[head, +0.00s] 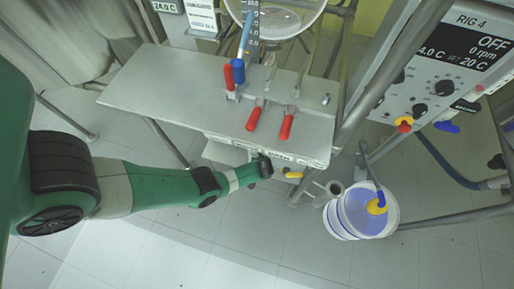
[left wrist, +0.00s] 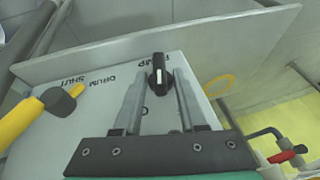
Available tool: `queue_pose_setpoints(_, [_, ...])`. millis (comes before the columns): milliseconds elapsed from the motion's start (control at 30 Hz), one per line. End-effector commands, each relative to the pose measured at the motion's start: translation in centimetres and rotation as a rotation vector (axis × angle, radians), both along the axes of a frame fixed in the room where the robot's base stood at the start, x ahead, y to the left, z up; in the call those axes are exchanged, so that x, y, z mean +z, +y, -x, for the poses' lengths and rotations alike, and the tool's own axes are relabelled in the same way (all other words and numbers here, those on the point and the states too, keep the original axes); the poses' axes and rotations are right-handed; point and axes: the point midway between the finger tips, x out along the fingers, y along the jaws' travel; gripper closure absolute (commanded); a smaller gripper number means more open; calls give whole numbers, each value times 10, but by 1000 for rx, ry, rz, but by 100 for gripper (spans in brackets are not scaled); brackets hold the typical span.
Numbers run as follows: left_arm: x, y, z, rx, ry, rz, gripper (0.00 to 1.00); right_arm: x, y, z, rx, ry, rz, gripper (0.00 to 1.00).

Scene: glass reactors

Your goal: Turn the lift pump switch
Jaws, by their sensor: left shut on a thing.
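The lift pump switch appears to be the black knob (left wrist: 158,72) with a white mark on a pale panel (left wrist: 108,92) in the left wrist view. Printed lettering, partly reading DRUM and SHUT, lies to its left. My left gripper (left wrist: 160,75) has a finger on either side of the knob and is shut on it. In the head view my left gripper (head: 263,166) is at the front edge of the steel table, and the knob is hidden there. My right gripper is in neither view.
A yellow-handled valve (left wrist: 22,118) sits left of the knob; its yellow handle (head: 294,175) shows in the head view. Red-handled valves (head: 285,124) are on the steel table (head: 165,90). A bucket (head: 350,212) stands right. The control panel (head: 440,75) reads OFF.

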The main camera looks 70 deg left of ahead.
Motion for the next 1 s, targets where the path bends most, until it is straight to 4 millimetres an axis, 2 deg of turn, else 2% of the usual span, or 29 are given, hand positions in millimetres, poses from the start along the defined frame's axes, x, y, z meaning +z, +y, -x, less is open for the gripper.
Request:
queue_pose_setpoints(633, [-1, -1, 0, 0, 50, -31, 100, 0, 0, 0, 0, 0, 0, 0])
queue_pose_setpoints(667, [-1, -1, 0, 0, 50, -31, 56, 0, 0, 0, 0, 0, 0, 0])
queue_pose_setpoints(700, [-1, -1, 0, 0, 50, -31, 50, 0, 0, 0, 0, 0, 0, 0])
queue_pose_setpoints(1000, [2, -2, 0, 0, 49, -32, 50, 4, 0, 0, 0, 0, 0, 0])
